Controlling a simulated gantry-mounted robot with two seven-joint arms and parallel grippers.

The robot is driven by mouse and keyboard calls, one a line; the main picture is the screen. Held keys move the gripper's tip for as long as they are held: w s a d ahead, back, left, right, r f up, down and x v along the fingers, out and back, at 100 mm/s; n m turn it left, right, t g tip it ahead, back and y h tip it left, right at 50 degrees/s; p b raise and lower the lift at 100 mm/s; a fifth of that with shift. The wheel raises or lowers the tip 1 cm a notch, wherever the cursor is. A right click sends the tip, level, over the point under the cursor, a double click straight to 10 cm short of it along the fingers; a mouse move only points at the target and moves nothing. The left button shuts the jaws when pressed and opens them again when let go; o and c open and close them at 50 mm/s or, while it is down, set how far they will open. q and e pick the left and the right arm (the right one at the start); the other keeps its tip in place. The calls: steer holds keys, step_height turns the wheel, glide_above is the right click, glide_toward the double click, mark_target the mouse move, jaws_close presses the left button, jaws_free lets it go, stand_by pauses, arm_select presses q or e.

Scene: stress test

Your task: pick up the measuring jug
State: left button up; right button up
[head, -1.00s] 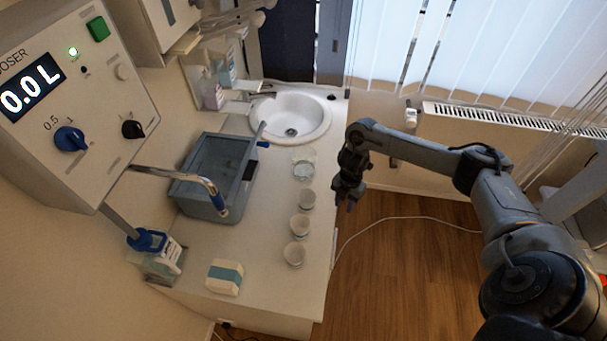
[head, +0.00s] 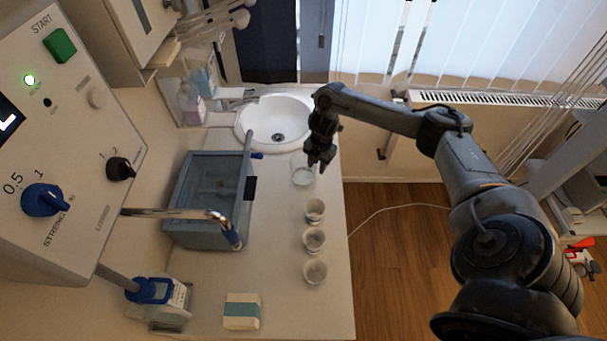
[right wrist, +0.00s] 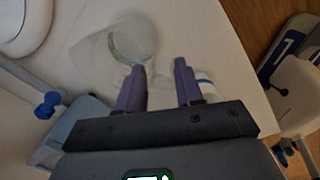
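The measuring jug (head: 302,175) is a clear vessel standing on the counter below the sink, at the top of a row with the small cups. In the right wrist view the clear jug (right wrist: 128,42) shows just beyond the fingertips, a little left of the middle. My right gripper (head: 319,168) hangs close to the jug, over its right side in the head view. Its purple fingers (right wrist: 158,68) are apart with nothing between them. Whether a finger touches the jug cannot be told. My left gripper is in neither current view.
Small white cups (head: 314,241) stand in a row below the jug. A grey-blue basin (head: 208,240) is to the left, and a white sink (head: 276,118) above. A box (head: 242,311) and the doser (head: 70,130) are at left. The counter's right edge drops to the floor.

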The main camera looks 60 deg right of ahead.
mark_target(314, 173)
steer(key=shift+w+f, duration=0.2)
steer(key=shift+f, duration=0.55)
steer(key=shift+w+f, duration=0.2)
steer(key=shift+f, duration=0.6)
steer(key=shift+w+f, duration=0.2)
steer(key=shift+f, duration=1.2)
jaws_close()
